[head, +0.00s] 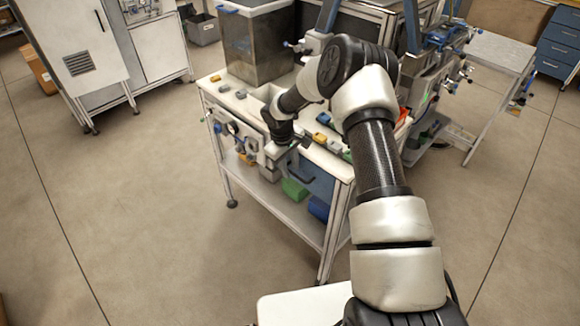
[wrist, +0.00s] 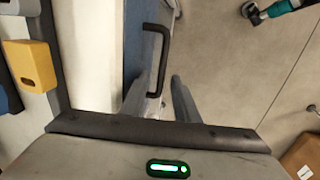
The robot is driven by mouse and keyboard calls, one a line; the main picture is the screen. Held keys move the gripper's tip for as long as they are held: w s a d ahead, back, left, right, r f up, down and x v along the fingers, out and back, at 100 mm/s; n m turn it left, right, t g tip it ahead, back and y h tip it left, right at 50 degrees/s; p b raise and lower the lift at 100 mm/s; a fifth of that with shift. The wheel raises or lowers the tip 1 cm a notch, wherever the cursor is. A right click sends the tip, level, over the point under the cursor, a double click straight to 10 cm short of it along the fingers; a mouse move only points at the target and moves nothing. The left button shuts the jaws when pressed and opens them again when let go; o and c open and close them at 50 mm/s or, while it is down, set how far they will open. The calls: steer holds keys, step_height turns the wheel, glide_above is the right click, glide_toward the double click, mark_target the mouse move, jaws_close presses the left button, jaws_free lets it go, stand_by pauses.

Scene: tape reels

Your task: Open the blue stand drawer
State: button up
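The blue drawer (head: 318,186) sits under the top of the white stand, partly hidden by my arm. Its black bar handle (head: 299,173) sticks out from the front. In the wrist view the drawer front (wrist: 133,40) is a blue-grey strip left of centre, and the black handle (wrist: 163,55) stands out to its right. My gripper (head: 290,147) is beside the stand's edge, close to the handle. In the wrist view my gripper (wrist: 159,95) is open, with the handle's near end in line with the gap between the fingers. I cannot tell whether they touch it.
The white stand (head: 230,100) carries a large clear bin (head: 256,45) and several small coloured blocks. Green (head: 295,190) and blue items lie on its lower shelf. A yellow block (wrist: 30,65) is at left in the wrist view. The floor (head: 150,200) in front is clear.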

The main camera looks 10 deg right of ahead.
steer(key=shift+c, duration=0.3)
jaws_close()
steer(key=shift+a, duration=0.15)
steer(key=s+a+b, duration=0.4)
steer(key=s+a, duration=0.4)
steer(key=a, duration=0.3)
steer(key=s+a+b, duration=0.5)
steer(key=s+a, duration=0.3)
steer(key=a, duration=0.3)
steer(key=shift+s+a, duration=0.25)
steer(key=shift+s, duration=0.1)
steer(key=shift+o, duration=0.3)
jaws_free()
